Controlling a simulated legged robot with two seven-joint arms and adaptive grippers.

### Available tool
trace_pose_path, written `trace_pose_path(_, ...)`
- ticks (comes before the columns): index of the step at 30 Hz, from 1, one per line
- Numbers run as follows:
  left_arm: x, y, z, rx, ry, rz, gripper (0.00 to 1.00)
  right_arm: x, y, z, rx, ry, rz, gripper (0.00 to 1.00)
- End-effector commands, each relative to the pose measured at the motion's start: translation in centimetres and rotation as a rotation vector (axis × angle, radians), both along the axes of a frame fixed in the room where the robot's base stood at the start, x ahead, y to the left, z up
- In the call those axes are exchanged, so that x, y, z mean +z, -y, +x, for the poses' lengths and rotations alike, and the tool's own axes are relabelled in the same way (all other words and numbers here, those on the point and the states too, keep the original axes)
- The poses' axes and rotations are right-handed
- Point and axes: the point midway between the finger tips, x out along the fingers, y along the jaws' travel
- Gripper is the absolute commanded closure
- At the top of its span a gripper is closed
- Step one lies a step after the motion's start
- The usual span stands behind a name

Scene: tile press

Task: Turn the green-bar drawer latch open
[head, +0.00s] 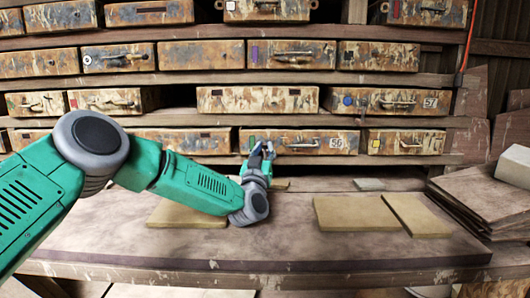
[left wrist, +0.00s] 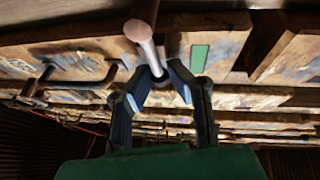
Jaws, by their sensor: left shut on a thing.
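The green-bar drawer (head: 316,134) is in the lower row of the rack, with a green bar (head: 251,142) at its left end. The green bar also shows in the left wrist view (left wrist: 199,58). My left gripper (head: 264,150) is at the left part of this drawer's front. In the left wrist view its two blue fingers (left wrist: 158,77) are shut on the latch (left wrist: 148,47), a pale rod with a rounded brownish end. The rod slants up and left beside the green bar. In the head view the gripper hides the latch. My right gripper is not in view.
Several worn drawers with handles fill the shelves around. A workbench (head: 290,232) lies below, with flat tan tiles (head: 353,214) on it. Stacked brown slabs (head: 483,198) and a pale block (head: 514,166) are at the right. The bench front is mostly clear.

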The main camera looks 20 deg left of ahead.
Motion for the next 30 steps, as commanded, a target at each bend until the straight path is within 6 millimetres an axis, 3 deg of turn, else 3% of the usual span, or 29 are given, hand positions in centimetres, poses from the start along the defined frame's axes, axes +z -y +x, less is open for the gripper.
trace_pose_path(30,-3.2,-3.2,-1.1,-0.004,0.234,-0.849,1.0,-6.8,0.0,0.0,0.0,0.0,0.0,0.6)
